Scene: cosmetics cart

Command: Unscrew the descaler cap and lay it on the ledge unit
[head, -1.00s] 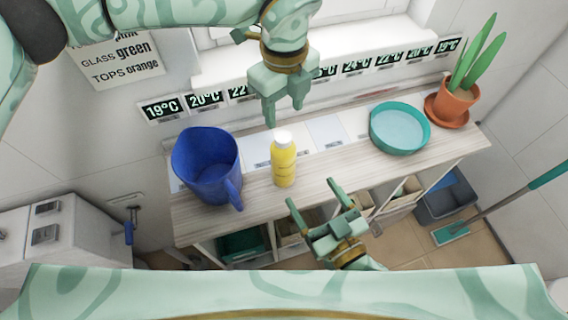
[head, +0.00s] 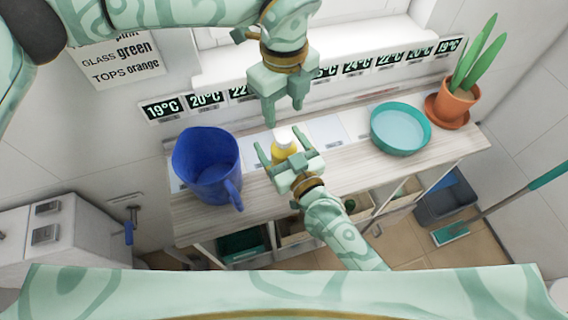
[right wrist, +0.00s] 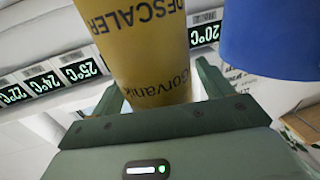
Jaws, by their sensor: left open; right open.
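The yellow descaler bottle (head: 281,153) stands upright on the wooden-topped ledge unit (head: 368,163), its white cap (head: 284,135) on top. In the right wrist view the bottle (right wrist: 140,50) shows the word DESCALER upside down. My right gripper (head: 278,140) is open at the bottle, one finger on each side. In the right wrist view its fingers (right wrist: 160,95) flank the bottle with visible gaps, so it is not clamped. My left gripper (head: 284,115) is open and empty, pointing down just above the cap. The lower bottle is hidden by my right gripper.
A blue jug (head: 205,170) stands left of the bottle, close to my right gripper. A teal bowl (head: 399,130) and a potted plant (head: 453,104) stand to the right. Temperature displays (head: 205,99) line the back. Free top lies between bottle and bowl.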

